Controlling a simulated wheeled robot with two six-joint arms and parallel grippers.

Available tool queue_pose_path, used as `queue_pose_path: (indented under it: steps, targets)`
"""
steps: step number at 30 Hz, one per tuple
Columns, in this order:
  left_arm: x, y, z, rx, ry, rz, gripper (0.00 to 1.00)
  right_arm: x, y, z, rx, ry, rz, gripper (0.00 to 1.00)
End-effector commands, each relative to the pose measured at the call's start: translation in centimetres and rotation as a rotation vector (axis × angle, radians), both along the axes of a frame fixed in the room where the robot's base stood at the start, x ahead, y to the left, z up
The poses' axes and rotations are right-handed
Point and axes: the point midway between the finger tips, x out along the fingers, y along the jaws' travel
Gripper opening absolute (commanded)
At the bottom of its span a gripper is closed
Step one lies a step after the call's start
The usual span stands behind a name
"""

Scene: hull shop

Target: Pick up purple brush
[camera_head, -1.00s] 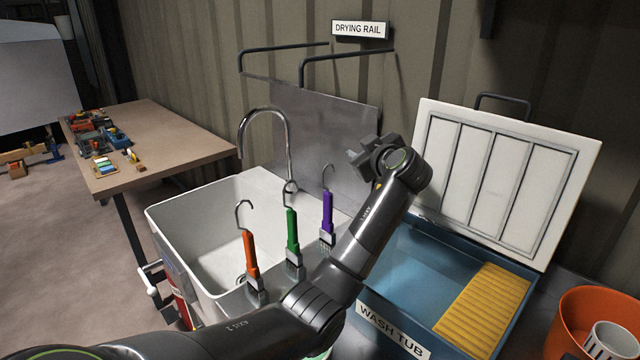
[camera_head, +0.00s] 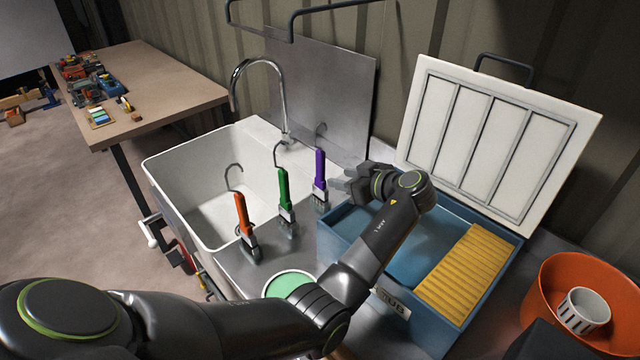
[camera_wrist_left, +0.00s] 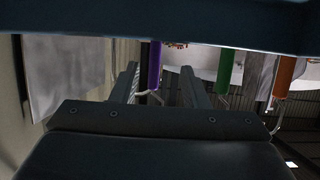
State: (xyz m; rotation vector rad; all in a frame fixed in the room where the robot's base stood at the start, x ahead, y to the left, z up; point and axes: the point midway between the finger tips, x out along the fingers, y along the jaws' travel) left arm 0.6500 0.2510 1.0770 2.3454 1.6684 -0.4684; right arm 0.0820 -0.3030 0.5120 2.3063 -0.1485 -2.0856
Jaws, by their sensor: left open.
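The purple brush (camera_head: 319,170) stands upright, bristles down, at the right of a row on the grey counter beside the sink, its hook at the top. The green brush (camera_head: 283,190) and the orange brush (camera_head: 241,215) stand to its left. My left gripper (camera_head: 348,184) is open and empty, just right of the purple brush and apart from it in the head view. In the left wrist view the purple brush (camera_wrist_left: 154,66) shows between the two open fingers (camera_wrist_left: 158,84), beyond or level with their tips; I cannot tell which. My right gripper is not in view.
The white sink (camera_head: 165,165) with its tap lies left of the brushes. The blue wash tub (camera_head: 345,232) with a yellow ribbed board (camera_head: 462,275) is close under my gripper. Its white lid (camera_head: 490,140) stands open behind. An orange bucket (camera_head: 560,275) stands at right.

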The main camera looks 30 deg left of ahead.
Motion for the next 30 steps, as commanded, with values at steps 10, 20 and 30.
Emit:
queue_pose_path:
  steps: [10,20,30]
  targets:
    - [1.2,3.1,-1.4,0.001,-0.002,-0.001,0.41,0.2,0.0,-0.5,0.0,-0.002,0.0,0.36]
    - [3.0,6.8,-2.9,0.001,-0.001,0.0,0.41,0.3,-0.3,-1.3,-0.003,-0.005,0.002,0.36]
    - [3.2,7.2,-3.0,-0.002,-0.001,-0.001,0.36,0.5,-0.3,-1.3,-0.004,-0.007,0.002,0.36]
